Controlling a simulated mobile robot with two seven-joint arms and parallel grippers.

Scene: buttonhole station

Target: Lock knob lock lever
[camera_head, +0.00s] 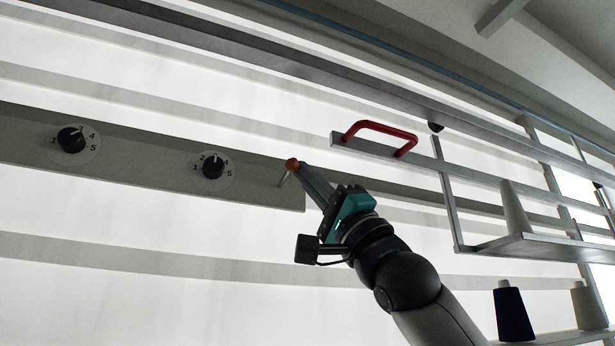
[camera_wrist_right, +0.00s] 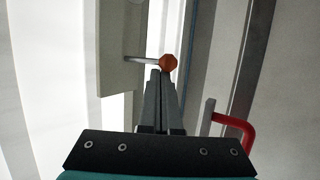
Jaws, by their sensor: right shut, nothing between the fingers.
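In the right wrist view the ball (camera_wrist_right: 168,63) sits just past my fingertips, with the rod running left to the panel. My right gripper (camera_head: 303,170) is shut and empty, its tips at or very close to the ball; I cannot tell if they touch. It also shows in the right wrist view (camera_wrist_right: 160,75). Two black dials, a left one (camera_head: 71,139) and a right one (camera_head: 213,167), sit on the panel. My left gripper is not in view.
A red handle (camera_head: 380,133) on a grey bar is right of and above my right gripper. A metal shelf rack (camera_head: 450,205) holding a pale cone (camera_head: 514,208), a dark blue spool (camera_head: 512,312) and another pale spool (camera_head: 588,306) stands at the right.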

